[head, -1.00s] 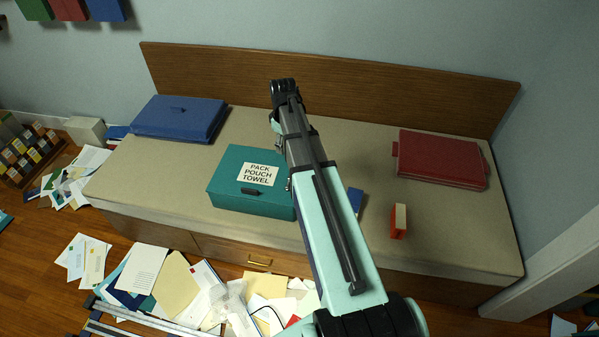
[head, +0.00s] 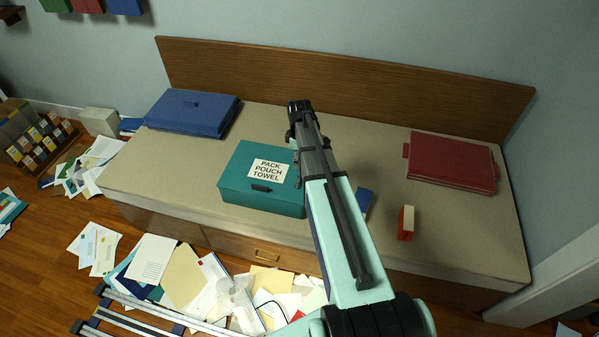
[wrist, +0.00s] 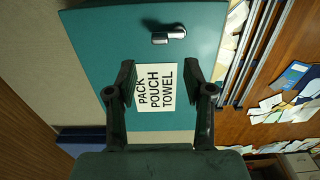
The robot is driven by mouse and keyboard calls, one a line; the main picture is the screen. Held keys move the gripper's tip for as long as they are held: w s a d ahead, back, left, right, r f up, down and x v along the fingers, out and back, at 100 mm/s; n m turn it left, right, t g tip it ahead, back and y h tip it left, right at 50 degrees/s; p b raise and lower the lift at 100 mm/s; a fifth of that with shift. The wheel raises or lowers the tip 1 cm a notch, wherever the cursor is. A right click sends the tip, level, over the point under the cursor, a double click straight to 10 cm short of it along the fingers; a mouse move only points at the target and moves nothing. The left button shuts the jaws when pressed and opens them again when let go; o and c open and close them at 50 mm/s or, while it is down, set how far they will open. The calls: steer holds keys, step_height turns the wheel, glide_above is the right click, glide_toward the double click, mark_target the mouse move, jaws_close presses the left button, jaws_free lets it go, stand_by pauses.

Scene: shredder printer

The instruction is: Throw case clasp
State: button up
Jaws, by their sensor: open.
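A teal case (head: 237,187) lies on the beige bench top, with a white label (head: 269,170) reading "PACK POUCH TOWEL". Its dark clasp or handle (head: 261,187) is on the top near the front edge. In the wrist view the teal case (wrist: 100,60) fills the middle, and the clasp (wrist: 168,36) shows as a grey metal bar beyond the fingertips. My gripper (wrist: 158,82) is open and empty, its two fingers on either side of the label, apart from the clasp. In the head view my arm covers the case's right end.
A blue case (head: 192,112) lies at the bench's left, a red case (head: 451,162) at its right. A small blue item (head: 365,201) and a red-and-white box (head: 406,223) stand right of my arm. Papers (head: 180,275) litter the floor. A wooden backboard (head: 340,88) runs behind.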

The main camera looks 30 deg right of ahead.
mark_target(299, 174)
step_height(299, 174, down, 9)
steer(key=shift+r+p, duration=0.15)
steer(key=shift+p, duration=0.7)
jaws_close()
